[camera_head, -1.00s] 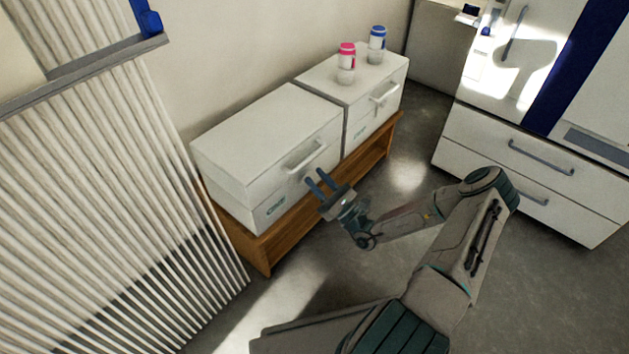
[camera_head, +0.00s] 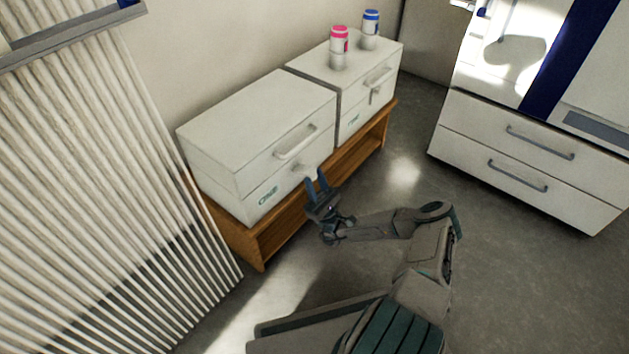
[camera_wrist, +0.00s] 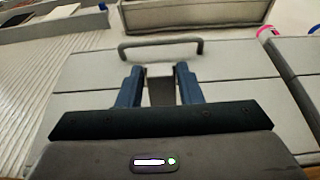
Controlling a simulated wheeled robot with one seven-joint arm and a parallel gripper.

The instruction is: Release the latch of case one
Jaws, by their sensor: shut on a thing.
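Two white cases stand side by side; I cannot read which is case one. The nearer left case (camera_head: 255,120) has a handle (camera_head: 296,141) on its front and a teal label low on it. Its latch (camera_wrist: 160,86) is below the handle, between my blue fingers in the wrist view. My gripper (camera_head: 314,176) is at that case's front and shut on the latch, which the fingers partly hide in the head view. The right case (camera_head: 350,62) has its own handle and a latch (camera_head: 374,95) hanging below it.
Both cases rest on a low wooden stand (camera_head: 262,243). A pink-capped jar (camera_head: 339,47) and a blue-capped jar (camera_head: 370,29) stand on the right case. White ribbed slats (camera_head: 90,180) are at the left, white drawers (camera_head: 520,160) at the right. The floor between is clear.

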